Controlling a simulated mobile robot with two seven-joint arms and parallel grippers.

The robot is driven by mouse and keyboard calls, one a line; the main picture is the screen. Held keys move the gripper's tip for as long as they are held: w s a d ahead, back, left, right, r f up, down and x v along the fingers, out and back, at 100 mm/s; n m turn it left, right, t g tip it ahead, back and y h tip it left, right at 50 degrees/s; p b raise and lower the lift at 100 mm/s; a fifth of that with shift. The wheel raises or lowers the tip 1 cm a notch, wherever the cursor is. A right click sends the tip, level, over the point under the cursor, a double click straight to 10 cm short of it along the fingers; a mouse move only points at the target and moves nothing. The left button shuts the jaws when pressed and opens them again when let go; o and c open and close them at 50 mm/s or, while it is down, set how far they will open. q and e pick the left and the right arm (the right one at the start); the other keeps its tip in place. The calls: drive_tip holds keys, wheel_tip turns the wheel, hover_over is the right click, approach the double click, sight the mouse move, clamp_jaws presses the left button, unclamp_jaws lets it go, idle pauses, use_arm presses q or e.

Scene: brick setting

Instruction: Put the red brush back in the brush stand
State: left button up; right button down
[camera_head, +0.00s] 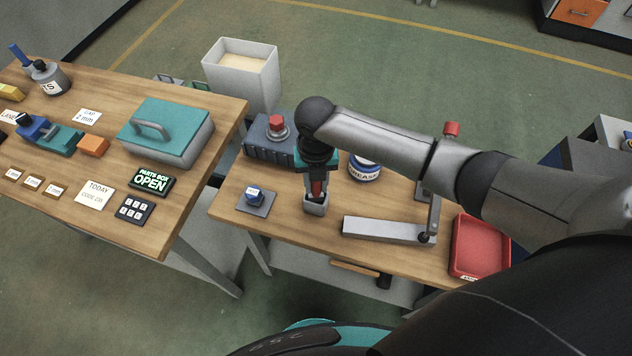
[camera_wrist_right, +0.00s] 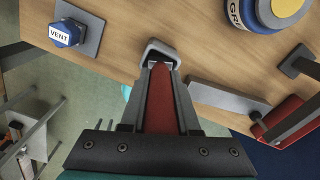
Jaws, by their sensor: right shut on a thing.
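The red brush (camera_wrist_right: 160,100) is upright between the fingers of my right gripper (camera_head: 317,188), which is shut on it. In the head view only a narrow red strip of the brush shows between the dark fingers. The small grey brush stand (camera_head: 316,208) is on the right-hand wooden table, directly under the gripper. In the right wrist view the stand's rim (camera_wrist_right: 161,48) frames the brush's far end, which appears to be at or inside the opening. How deep it sits is hidden. My left gripper is not in view.
A blue VENT knob on a grey plate (camera_head: 268,207) is left of the stand. A GREASE tin (camera_head: 364,168) is behind to the right. A grey bar (camera_head: 385,230) and a red tray (camera_head: 457,262) are to the right. A dark box with a red knob (camera_head: 277,125) is behind.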

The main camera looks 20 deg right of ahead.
drive_tip(key=shift+f, duration=0.15)
drive_tip(key=c, duration=0.6)
unclamp_jaws()
drive_tip(key=shift+c, duration=0.2)
drive_tip(key=shift+r, duration=0.6)
wheel_tip(320, 180, up, 11)
drive_tip(key=shift+r+p, duration=0.15)
drive_tip(key=shift+p, duration=0.65)
